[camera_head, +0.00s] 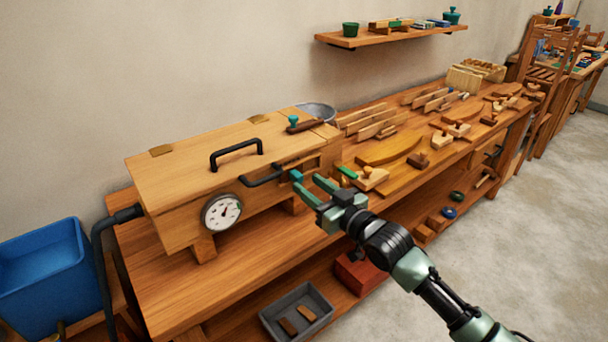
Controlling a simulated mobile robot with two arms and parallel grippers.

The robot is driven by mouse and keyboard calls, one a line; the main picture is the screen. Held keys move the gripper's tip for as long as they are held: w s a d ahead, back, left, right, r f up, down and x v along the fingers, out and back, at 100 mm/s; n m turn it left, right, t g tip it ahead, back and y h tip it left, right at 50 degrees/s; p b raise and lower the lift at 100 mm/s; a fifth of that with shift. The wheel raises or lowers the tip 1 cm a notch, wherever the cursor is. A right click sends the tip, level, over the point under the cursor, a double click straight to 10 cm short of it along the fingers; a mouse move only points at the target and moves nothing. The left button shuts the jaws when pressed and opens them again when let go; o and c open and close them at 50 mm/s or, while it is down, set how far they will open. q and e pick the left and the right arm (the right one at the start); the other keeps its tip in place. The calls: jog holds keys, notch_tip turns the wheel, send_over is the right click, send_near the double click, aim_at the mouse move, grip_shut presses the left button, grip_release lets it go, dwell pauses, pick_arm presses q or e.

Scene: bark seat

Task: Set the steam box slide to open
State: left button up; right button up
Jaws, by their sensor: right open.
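The steam box (180,190) is a long wooden box on the bench, with a black handle (236,152) on its lid and a round white gauge (222,212) on its front. A small teal block (296,175), which looks like the slide's knob, shows at the right part of the front, near a dark slot. My right gripper (308,183) is open, its fingertips close to the teal block. I cannot tell whether they touch it. The slide's position is not clear. My left gripper is out of view.
A second black handle (264,177) sticks out of the box front, left of the teal block. Wooden tools and clamps lie on the workbench (190,300) to the right. A blue bin (45,265) stands at the left. Open floor (510,240) is at the right.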

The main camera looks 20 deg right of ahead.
aim_at(301, 179)
jog(key=x, duration=0.4)
jog(key=shift+w+f, duration=0.1)
jog(key=shift+w, duration=0.1)
grip_shut()
dwell(1.2)
